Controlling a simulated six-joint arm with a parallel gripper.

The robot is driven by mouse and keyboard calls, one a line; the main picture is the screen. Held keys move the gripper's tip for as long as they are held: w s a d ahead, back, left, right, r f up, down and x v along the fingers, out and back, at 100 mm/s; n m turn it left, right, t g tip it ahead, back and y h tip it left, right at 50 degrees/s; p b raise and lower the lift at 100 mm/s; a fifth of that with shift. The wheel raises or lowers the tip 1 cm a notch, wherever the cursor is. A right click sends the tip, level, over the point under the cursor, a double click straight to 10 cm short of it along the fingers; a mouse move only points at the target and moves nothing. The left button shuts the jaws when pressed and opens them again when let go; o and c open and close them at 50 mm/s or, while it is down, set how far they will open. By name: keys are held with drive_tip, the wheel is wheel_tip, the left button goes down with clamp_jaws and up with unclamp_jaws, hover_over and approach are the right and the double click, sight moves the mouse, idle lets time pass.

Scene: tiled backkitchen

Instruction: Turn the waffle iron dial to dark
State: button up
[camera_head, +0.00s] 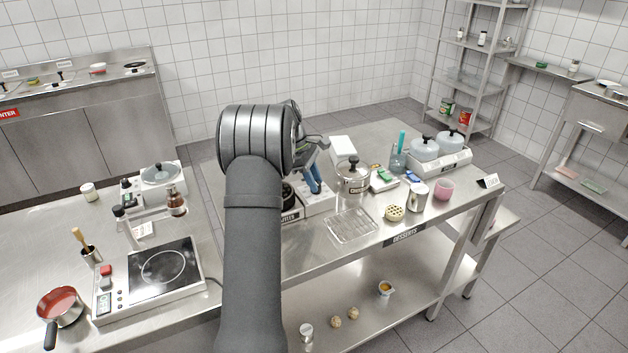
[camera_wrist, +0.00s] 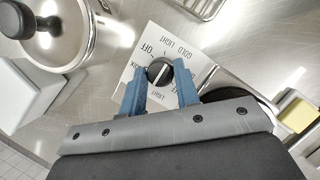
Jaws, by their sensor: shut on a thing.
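A white dial plate (camera_wrist: 193,60) with printed words shows in the wrist view. A round black dial (camera_wrist: 158,70) with a pale pointer line sits on it. I can read OFF, GOLD and LIGHT, turned upside down; a word at the left is partly covered, so I cannot tell whether the pointer is at dark. My gripper (camera_wrist: 160,82) is shut on the dial, one blue finger on each side. In the head view my gripper (camera_head: 313,180) points down at the white housing (camera_head: 319,203); the dial is hidden there. The black waffle iron is mostly hidden behind my arm.
A lidded steel pot (camera_head: 352,176) stands close to the right of my gripper. A white box (camera_head: 342,149) is behind it. A clear tray (camera_head: 352,226) lies in front. A waffle (camera_head: 394,213) and several cups and boxes stand farther right. An induction hob (camera_head: 160,268) is left.

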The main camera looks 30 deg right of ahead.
drive_tip(key=m+y, duration=0.1)
drive_tip(key=m, duration=0.2)
drive_tip(key=m+g+y, duration=0.1)
drive_tip(key=m, duration=0.2)
drive_tip(key=shift+w+d, duration=0.1)
drive_tip(key=shift+d, duration=0.05)
drive_tip(key=m+y, duration=0.1)
drive_tip(key=m, duration=0.2)
drive_tip(key=m+y, duration=0.1)
drive_tip(key=m, duration=0.2)
drive_tip(key=shift+d+m+y, duration=0.15)
drive_tip(key=shift+m+y, duration=0.25)
drive_tip(key=o, duration=1)
